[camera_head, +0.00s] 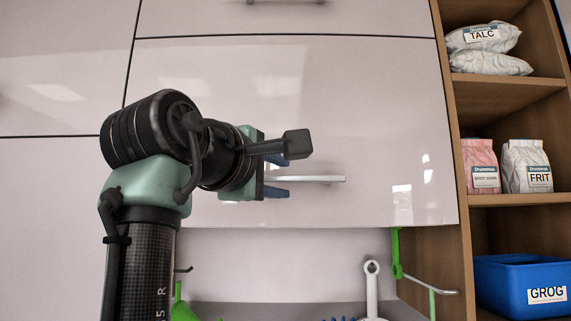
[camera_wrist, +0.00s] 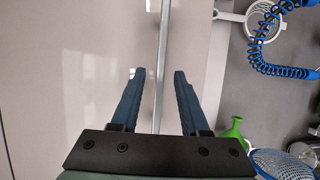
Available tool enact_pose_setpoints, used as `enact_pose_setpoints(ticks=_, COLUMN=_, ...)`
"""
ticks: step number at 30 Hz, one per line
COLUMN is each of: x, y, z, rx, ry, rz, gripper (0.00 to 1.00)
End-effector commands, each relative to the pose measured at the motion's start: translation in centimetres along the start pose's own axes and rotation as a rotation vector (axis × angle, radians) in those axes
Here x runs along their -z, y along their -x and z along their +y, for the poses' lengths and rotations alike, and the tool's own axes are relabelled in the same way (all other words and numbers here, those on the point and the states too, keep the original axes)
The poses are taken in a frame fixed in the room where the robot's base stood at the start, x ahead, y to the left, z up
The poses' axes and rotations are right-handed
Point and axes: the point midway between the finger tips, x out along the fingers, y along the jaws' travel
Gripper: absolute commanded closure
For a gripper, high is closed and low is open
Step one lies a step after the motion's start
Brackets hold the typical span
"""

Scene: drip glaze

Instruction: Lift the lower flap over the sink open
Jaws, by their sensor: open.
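The lower flap (camera_head: 390,110) is a glossy whitish panel above the sink, lying flat and shut in the head view; it fills the left of the wrist view (camera_wrist: 95,60). Its handle (camera_head: 325,179) is a pale horizontal bar near the lower edge, and it runs upright through the wrist view (camera_wrist: 163,45). My gripper (camera_head: 277,177) is at the handle's left part. Its blue fingers (camera_wrist: 157,75) are open, one on each side of the bar in the picture, with gaps visible. I cannot tell how deep the bar sits between them.
Another flap handle (camera_head: 285,2) shows above. Wooden shelves (camera_head: 515,87) stand at right with bags and a blue bin (camera_head: 510,285). Below the flap are a green bracket (camera_head: 396,253) and a white hanging utensil (camera_head: 371,290). A blue coiled hose (camera_wrist: 262,65) and green funnel (camera_wrist: 233,133) also show.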

Motion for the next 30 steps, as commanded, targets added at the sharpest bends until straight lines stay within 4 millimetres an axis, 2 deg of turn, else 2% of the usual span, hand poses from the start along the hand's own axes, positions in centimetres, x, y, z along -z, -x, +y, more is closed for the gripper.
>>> enact_pose_setpoints(ticks=1, x=0.0, y=-0.9, z=0.2, rx=0.003, ry=0.002, rz=-0.001, gripper=0.55)
enact_pose_setpoints(ticks=6, x=0.0, y=-2.5, z=0.1, rx=0.001, ry=0.001, rz=-0.001, gripper=0.55)
enact_pose_setpoints(ticks=17, x=0.0, y=-3.0, z=-0.1, rx=0.000, ry=0.000, rz=0.000, gripper=0.55)
enact_pose_setpoints(ticks=24, x=0.0, y=-2.9, z=-0.1, rx=0.000, ry=0.000, rz=0.000, gripper=0.98)
enact_pose_setpoints(ticks=30, x=0.0, y=-2.9, z=-0.1, rx=0.000, ry=0.000, rz=0.000, gripper=1.00)
